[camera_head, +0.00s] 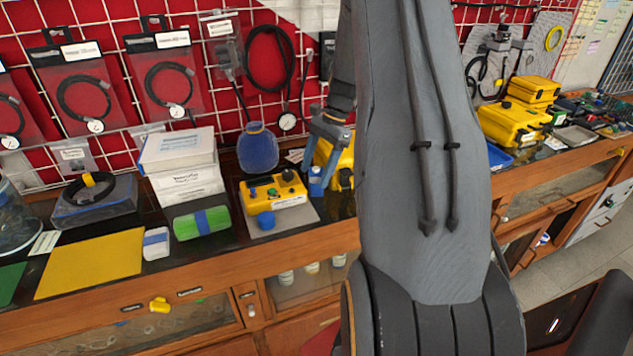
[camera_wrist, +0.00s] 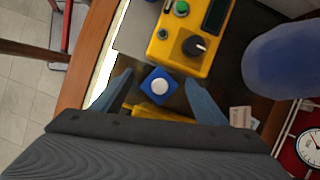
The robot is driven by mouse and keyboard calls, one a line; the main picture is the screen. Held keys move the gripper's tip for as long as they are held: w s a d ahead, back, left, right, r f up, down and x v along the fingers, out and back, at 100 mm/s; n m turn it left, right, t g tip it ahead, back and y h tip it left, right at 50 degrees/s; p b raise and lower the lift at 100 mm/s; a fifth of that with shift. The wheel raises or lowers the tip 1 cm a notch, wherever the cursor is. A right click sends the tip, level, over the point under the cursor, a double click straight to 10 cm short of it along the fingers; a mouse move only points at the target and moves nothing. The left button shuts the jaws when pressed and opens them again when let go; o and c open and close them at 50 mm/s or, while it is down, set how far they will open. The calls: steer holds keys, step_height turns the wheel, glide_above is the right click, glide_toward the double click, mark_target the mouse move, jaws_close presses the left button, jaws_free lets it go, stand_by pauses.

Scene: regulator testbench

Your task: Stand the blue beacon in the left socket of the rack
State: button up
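A blue piece with a square top and a white disc, seemingly the blue beacon (camera_wrist: 160,86), stands on the bench between my fingers in the wrist view. In the head view it is a small blue upright shape (camera_head: 316,182) right of the yellow control box. My gripper (camera_wrist: 163,88) is open, one finger on each side, with gaps visible; in the head view my gripper (camera_head: 325,140) is over it, partly hidden by my arm. A yellow object (camera_head: 342,165) is behind my gripper. I cannot make out the rack or its left socket.
The yellow control box (camera_head: 275,190) is close on the left, with a blue cylinder (camera_head: 265,219) before it. A blue rounded vessel (camera_head: 258,148) stands behind. A green roll (camera_head: 201,222), white boxes (camera_head: 190,183) and a yellow sheet (camera_head: 92,263) lie farther left. Yellow cases (camera_head: 512,122) stand right.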

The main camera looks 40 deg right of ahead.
steer(key=c, duration=1.2)
steer(key=shift+o, duration=0.2)
steer(key=shift+r, duration=0.15)
